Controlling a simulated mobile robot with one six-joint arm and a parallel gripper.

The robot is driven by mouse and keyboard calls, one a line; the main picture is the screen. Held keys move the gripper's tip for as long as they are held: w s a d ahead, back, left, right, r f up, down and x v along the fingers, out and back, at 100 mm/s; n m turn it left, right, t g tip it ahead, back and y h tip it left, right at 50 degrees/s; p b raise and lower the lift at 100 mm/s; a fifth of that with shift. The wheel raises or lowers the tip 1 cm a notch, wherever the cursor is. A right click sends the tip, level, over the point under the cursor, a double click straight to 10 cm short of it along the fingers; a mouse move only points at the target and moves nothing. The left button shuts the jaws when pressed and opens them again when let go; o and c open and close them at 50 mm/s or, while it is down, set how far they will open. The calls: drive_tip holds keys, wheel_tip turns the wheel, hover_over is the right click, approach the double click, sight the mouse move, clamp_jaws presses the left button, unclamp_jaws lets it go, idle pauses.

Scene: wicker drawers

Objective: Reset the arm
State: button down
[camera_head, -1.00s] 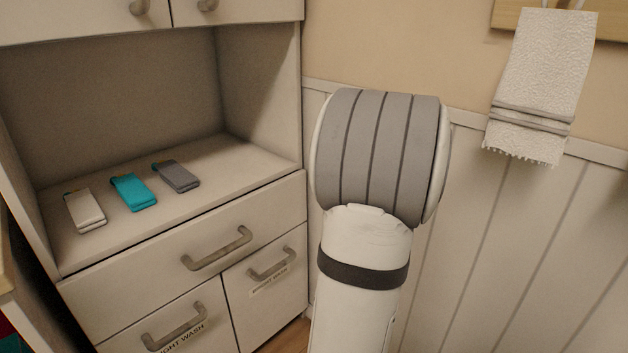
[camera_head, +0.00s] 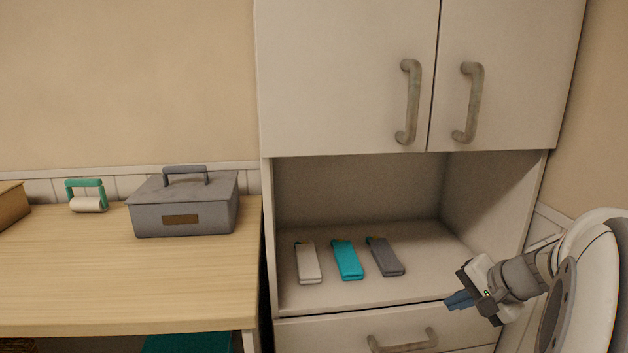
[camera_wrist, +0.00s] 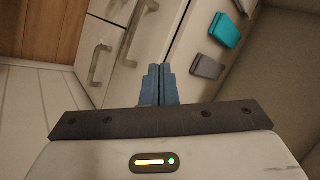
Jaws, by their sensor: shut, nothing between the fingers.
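My gripper (camera_head: 460,300) is at the lower right of the head view, in front of the right side of the cabinet. Its blue fingers (camera_wrist: 158,84) are together and empty in the wrist view. The arm reaches in from the right edge of the head view. The gripper is apart from the items in the cabinet's open niche.
A white (camera_head: 308,263), a teal (camera_head: 347,260) and a grey folded item (camera_head: 385,256) lie in the niche (camera_head: 400,290). Cabinet doors (camera_head: 345,75) and a drawer (camera_head: 340,335) are shut. Left, a wooden counter (camera_head: 100,275) holds a grey box (camera_head: 185,205) and a green-handled roller (camera_head: 87,197).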

drive_tip(key=s+a+r+n+g+h+p, duration=0.3)
drive_tip(key=s+a+r+n+p, duration=0.7)
drive_tip(key=a+r+p, duration=0.7)
drive_tip(key=s+g+p, duration=0.1)
drive_tip(key=s+p, duration=0.1)
drive_tip(key=s, duration=0.1)
drive_tip(key=shift+r+n+h, duration=0.15)
drive_tip(key=shift+n+h, duration=0.25)
